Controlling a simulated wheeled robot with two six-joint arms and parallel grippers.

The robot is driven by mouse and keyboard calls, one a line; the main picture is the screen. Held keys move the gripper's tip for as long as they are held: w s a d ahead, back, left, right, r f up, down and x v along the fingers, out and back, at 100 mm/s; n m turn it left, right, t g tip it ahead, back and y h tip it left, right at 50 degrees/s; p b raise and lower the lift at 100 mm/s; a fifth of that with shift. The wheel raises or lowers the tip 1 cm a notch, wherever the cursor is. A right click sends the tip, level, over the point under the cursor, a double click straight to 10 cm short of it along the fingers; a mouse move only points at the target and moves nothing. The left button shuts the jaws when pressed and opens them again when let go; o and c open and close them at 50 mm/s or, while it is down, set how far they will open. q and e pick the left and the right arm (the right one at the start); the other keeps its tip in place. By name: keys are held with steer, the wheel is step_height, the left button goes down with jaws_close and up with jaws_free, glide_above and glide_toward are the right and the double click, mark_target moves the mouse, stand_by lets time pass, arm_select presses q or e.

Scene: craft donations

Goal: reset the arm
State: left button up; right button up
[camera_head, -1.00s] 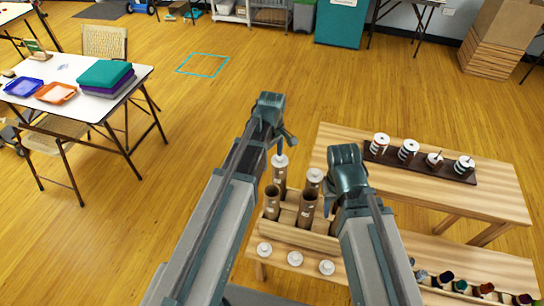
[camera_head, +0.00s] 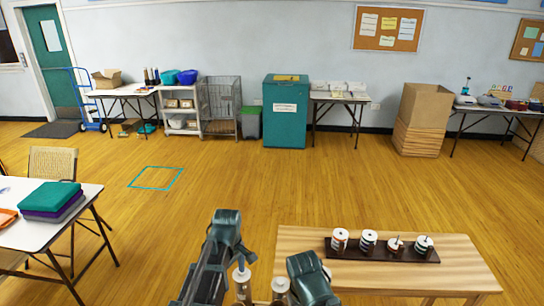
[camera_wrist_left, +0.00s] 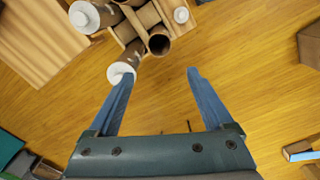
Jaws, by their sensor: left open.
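My left gripper shows in the left wrist view (camera_wrist_left: 159,85) with its two blue fingers spread wide and nothing between them. In that view a white-capped tube (camera_wrist_left: 121,72) lies just behind the left fingertip in the picture; I cannot tell if they touch. An open brown tube (camera_wrist_left: 158,42) stands in a wooden rack nearby. In the head view my left arm comes up at the bottom centre, its jaws not clearly visible. My right arm shows only its dark upper joint beside it; its gripper is out of sight.
A wooden bench (camera_head: 460,262) stands right of my arms, with a dark tray of striped spools (camera_head: 396,255) on it. A white table (camera_head: 30,237) with a folded teal stack (camera_head: 48,194) is at left. The wooden floor beyond is clear, with a teal taped square (camera_head: 156,178).

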arm_select(q)
steer(key=s+d+f+m+b, duration=0.1)
steer(key=s+d+m, duration=0.4)
steer(key=s+m, duration=0.2)
steer(key=s+d+f+m+y+b, duration=0.1)
steer(key=s+d+f+m+b, duration=0.1)
steer(key=s+d+m, duration=0.3)
steer(key=s+m, duration=0.1)
steer(key=m, duration=0.3)
steer(key=shift+s, duration=0.4)
arm_select(e)
step_height(320, 180, down, 3)
steer(key=shift+f, duration=0.15)
arm_select(q)
steer(key=shift+f, duration=0.1)
